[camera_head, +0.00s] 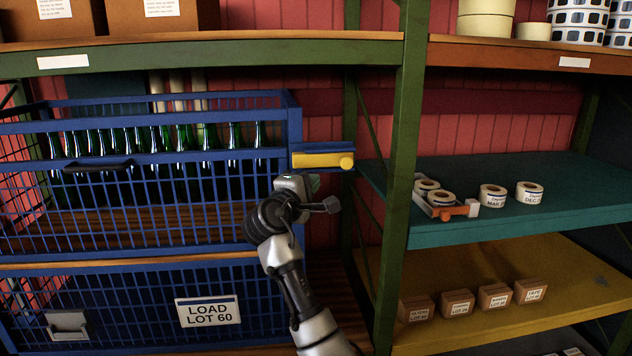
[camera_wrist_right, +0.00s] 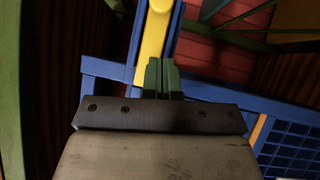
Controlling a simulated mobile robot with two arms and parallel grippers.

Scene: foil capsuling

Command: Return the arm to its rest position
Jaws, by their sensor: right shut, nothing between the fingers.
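My right arm rises from the bottom middle of the head view. Its gripper (camera_head: 313,184) is in front of the right end of the blue crate (camera_head: 292,125), just below a blue and yellow bracket (camera_head: 318,160). In the right wrist view the two green fingers of the gripper (camera_wrist_right: 161,76) are together with nothing between them. There the yellow bar (camera_wrist_right: 153,42) lies straight beyond the fingertips; I cannot tell whether they touch it. My left gripper is in neither view.
Green bottles (camera_head: 180,138) stand in the crate, above a "LOAD LOT 60" sign (camera_head: 208,311). A green post (camera_head: 402,180) stands right of my gripper. The teal shelf (camera_head: 570,205) holds label rolls and a tape dispenser (camera_head: 450,209); the yellow shelf (camera_head: 590,290) holds small boxes.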

